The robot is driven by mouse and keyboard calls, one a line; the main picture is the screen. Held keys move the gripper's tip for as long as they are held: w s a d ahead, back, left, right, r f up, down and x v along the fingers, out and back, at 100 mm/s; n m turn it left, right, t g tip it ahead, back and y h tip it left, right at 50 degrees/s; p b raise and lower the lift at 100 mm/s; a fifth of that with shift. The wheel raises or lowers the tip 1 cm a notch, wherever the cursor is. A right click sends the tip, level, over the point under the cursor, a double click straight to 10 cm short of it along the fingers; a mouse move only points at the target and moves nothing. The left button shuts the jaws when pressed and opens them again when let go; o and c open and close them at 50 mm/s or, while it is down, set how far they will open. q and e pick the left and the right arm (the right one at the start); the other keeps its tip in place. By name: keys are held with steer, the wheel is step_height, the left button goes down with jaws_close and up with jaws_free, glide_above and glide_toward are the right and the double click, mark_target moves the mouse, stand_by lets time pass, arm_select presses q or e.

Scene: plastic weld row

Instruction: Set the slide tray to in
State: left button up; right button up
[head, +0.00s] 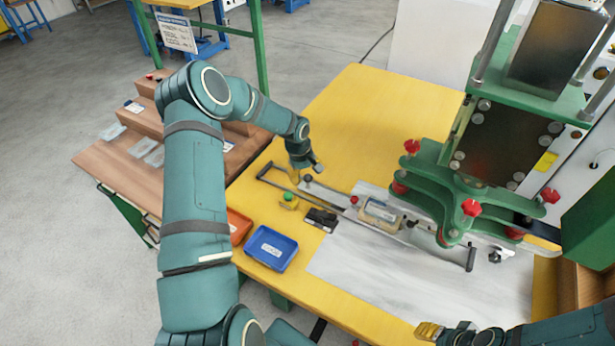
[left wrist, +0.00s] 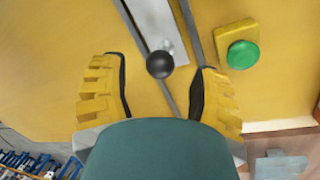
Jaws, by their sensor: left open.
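The slide tray (head: 335,197) is a long grey metal strip on rails, running from the yellow table's left part toward the green press. A pale, labelled plastic part (head: 380,214) sits along it, just left of the press. A dark ball knob (head: 307,179) stands at the tray's left end. In the left wrist view, the knob (left wrist: 160,64) lies between the open yellow fingers of my left gripper (left wrist: 160,95), near their tips, with gaps on both sides. My right gripper (head: 430,330) shows only partly at the bottom edge; its jaw opening is unclear.
A green button on a yellow box (head: 288,201) stands close to the knob; it also shows in the left wrist view (left wrist: 243,55). A blue bin (head: 271,248) and an orange bin (head: 238,226) lie at the front left. The press (head: 485,170) with red knobs stands right.

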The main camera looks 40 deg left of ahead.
arm_select(q)
step_height(320, 180, up, 10)
steer(key=s, duration=0.1)
steer(key=shift+s+a+f, duration=0.2)
steer(key=shift+s+a, duration=0.15)
steer(key=shift+a, duration=0.05)
